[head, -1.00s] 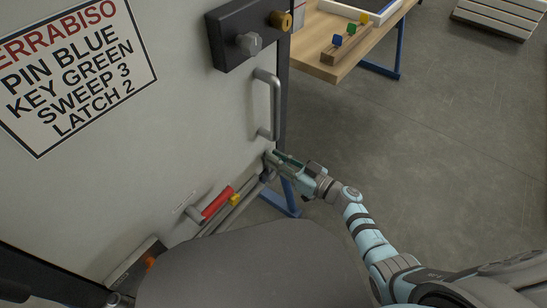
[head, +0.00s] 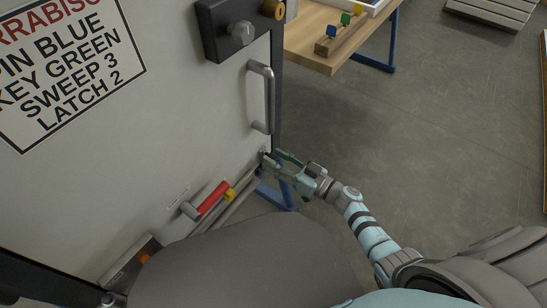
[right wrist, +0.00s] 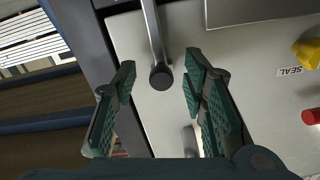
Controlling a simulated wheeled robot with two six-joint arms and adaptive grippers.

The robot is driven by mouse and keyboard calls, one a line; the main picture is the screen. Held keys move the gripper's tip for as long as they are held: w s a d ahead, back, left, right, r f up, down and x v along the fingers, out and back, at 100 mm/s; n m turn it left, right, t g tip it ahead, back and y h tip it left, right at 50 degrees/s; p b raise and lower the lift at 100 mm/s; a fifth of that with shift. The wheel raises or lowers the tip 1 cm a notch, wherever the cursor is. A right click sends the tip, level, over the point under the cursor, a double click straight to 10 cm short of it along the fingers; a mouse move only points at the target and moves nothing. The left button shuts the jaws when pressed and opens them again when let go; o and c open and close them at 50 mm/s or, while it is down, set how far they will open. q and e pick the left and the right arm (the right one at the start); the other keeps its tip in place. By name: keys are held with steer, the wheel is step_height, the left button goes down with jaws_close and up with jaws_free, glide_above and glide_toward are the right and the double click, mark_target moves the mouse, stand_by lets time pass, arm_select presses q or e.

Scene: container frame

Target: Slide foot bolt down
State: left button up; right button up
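The foot bolt appears to be the grey rod with a dark round knob (right wrist: 161,77) near the door's edge in the right wrist view. My right gripper (head: 272,160) is low beside the door edge, below the door handle, in the head view. In the right wrist view its two green-padded fingers (right wrist: 158,82) are apart, with the knob between them and a gap on each side. In the head view the gripper mostly hides the bolt. My left gripper is not in view.
The pale door (head: 165,110) carries a sign (head: 60,70), a dark lock box (head: 235,30), and a grey handle (head: 268,95). A red grip (head: 213,196) and yellow piece (head: 229,193) sit lower left of the gripper.

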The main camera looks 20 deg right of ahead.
steer(key=v, duration=1)
steer(key=shift+s+d, duration=0.2)
steer(key=shift+s, duration=0.05)
steer(key=d+f+m+h, duration=0.2)
steer(key=d+f+h, duration=0.7)
steer(key=d+f, duration=0.1)
steer(key=s+f+m+g+h, duration=0.25)
steer(key=s+f+g, duration=0.65)
steer(key=s+f, duration=0.75)
steer(key=s+a+f+g, duration=0.3)
steer(key=s+a+f, duration=0.3)
steer(key=s, duration=0.4)
arm_select(q)
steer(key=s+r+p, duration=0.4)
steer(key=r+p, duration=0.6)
steer(key=p, duration=0.1)
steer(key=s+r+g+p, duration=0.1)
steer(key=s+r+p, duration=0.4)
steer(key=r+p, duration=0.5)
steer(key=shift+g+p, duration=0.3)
steer(key=shift+p, duration=0.75)
arm_select(e)
steer(key=s+r, duration=0.4)
steer(key=r, duration=0.6)
steer(key=s+a+r+g, duration=0.1)
steer(key=s+r, duration=0.3)
steer(key=r, duration=0.6)
steer(key=shift+s+r+g, duration=0.3)
steer(key=shift+s+r, duration=0.1)
